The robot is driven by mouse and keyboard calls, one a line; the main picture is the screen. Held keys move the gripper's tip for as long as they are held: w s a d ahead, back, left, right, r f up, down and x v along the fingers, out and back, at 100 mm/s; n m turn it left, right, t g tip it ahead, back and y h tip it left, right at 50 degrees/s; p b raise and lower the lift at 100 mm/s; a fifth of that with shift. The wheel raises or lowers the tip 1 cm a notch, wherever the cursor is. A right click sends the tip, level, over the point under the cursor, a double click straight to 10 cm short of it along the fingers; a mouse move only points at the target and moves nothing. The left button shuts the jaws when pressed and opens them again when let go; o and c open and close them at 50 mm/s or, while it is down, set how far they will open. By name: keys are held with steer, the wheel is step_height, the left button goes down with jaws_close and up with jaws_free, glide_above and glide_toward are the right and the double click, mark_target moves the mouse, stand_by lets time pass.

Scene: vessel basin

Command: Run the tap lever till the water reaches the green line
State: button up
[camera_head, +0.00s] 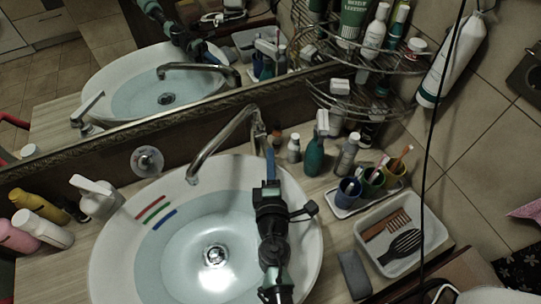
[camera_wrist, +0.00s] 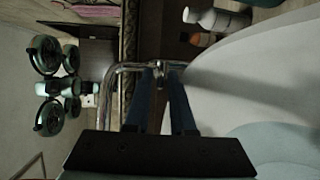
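The white basin (camera_head: 108,250) has red (camera_head: 149,207), green (camera_head: 154,208) and blue (camera_head: 164,220) lines on its upper left inner wall. A pale bluish area (camera_head: 185,240) fills the inner bowl, its edge near the blue line's lower end; I cannot tell its exact level. The chrome tap (camera_head: 225,142) arches over the basin, with no clear stream at its spout. My gripper (camera_head: 270,155) reaches over the basin to the tap's base. In the wrist view, its blue fingers (camera_wrist: 162,75) are apart, with tap metal (camera_wrist: 128,68) at their tips. The lever is not clearly distinguishable.
A mirror (camera_head: 165,90) stands behind the tap. Bottles (camera_head: 314,156), a cup tray (camera_head: 345,208) and a white tray with a comb and brush (camera_head: 440,236) crowd the right counter. A wire shelf (camera_head: 365,70) hangs upper right.

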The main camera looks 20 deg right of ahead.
steer(key=shift+x, duration=0.8)
jaws_close()
stand_by(1.0)
